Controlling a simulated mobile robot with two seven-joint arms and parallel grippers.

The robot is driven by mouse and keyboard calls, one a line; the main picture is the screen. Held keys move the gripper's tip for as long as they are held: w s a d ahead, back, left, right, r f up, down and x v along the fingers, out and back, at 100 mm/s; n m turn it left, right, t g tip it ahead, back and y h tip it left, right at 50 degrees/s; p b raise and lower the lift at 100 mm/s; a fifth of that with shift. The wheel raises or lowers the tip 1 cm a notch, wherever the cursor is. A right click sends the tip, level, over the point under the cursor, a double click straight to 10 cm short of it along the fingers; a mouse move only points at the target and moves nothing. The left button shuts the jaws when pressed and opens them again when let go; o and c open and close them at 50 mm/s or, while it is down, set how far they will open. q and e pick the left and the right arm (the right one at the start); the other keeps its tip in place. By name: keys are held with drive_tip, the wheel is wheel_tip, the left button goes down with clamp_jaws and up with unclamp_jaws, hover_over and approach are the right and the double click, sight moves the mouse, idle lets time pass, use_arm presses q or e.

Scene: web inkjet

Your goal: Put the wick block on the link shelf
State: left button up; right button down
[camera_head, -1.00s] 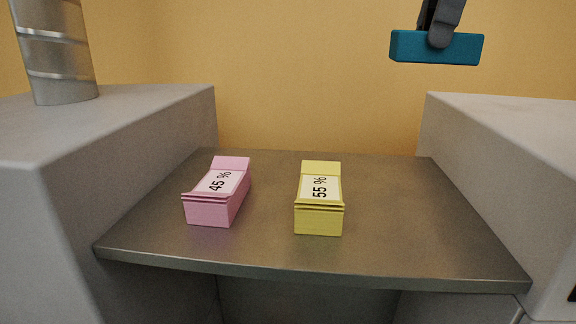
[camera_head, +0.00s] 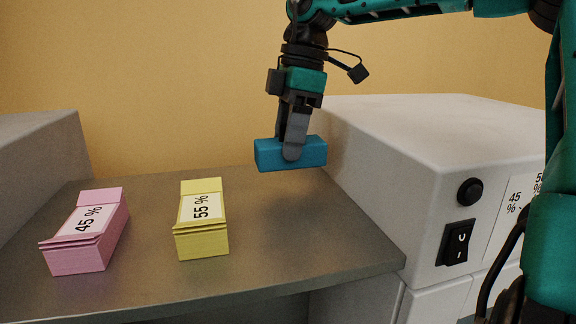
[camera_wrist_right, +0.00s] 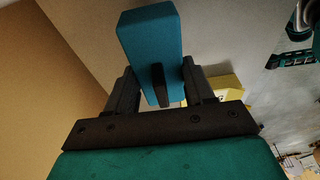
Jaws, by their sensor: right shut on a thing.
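A plain blue block (camera_head: 318,152), which I take for the wick block, is held by my right gripper (camera_head: 291,150) in the head view. The fingers point down and are shut on it. The block lies level at the back right of the grey metal shelf (camera_head: 270,235), which I take for the link shelf. I cannot tell how much gap is under the block. In the right wrist view the blue block (camera_wrist_right: 148,40) sits between the fingers (camera_wrist_right: 160,88). My left gripper is not in view.
A yellow block (camera_head: 203,240) marked 55 % and a pink block (camera_head: 80,255) marked 45 % stand on the shelf, left of the held block. A pale cabinet (camera_head: 400,150) with a switch (camera_head: 457,242) bounds the right, another cabinet (camera_head: 45,140) the left. The shelf's right part is bare.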

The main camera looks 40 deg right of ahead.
sight(289, 164)
drive_tip(key=shift+f, duration=2.55)
drive_tip(key=shift+c, duration=1.7)
unclamp_jaws()
drive_tip(key=shift+r, duration=0.1)
drive_tip(key=r, duration=0.4)
drive_tip(key=d+r, duration=0.1)
drive_tip(key=r, duration=0.2)
drive_tip(key=s+d+r, duration=0.1)
drive_tip(key=r, duration=0.3)
drive_tip(key=shift+r, duration=0.35)
drive_tip(key=shift+s+f, duration=0.1)
